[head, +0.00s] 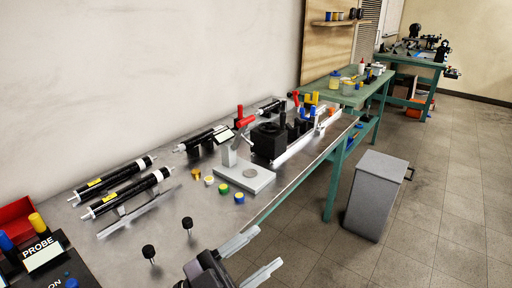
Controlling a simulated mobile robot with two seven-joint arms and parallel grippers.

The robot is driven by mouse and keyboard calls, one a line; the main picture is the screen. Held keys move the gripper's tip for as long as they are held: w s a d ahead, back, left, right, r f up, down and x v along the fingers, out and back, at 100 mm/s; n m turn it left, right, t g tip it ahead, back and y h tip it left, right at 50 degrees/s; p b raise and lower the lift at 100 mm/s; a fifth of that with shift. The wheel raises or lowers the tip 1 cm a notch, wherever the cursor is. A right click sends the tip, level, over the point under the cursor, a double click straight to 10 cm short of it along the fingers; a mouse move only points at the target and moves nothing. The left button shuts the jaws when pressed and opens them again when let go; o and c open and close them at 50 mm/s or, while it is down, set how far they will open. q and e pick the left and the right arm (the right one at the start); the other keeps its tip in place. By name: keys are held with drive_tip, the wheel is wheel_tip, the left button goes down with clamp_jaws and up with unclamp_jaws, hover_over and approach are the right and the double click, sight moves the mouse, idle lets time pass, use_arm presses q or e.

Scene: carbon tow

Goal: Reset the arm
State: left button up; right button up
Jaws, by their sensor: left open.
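My left gripper (269,247) is at the bottom centre of the head view, by the front edge of the metal workbench (160,235). Its two pale fingers are spread apart and point to the upper right. I see nothing between them. Its dark body is cut off by the bottom edge of the picture. My right gripper is not in view.
Black cylinders (115,177) lie on rails at the bench's left. A grey cabinet (374,195) stands on open floor at right.

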use_arm(q)
drive_tip(key=s+a+f+n+t+y, duration=0.1)
drive_tip(key=a+f+n+t+y, duration=0.1)
drive_tip(key=a+f+n+y, duration=0.7)
drive_tip(key=s+a+f+n+t+y, duration=0.15)
drive_tip(key=a+f+n+y, duration=0.45)
drive_tip(key=f, duration=0.6)
drive_tip(key=s+a+f+g+y, duration=0.3)
drive_tip(key=s+a+f, duration=0.2)
drive_tip(key=s+f, duration=0.2)
drive_tip(key=shift+s+f, duration=0.35)
drive_tip(key=shift+s, duration=0.1)
drive_tip(key=shift+g, duration=0.25)
drive_tip(key=shift+c, duration=1.1)
drive_tip(key=shift+a, duration=0.1)
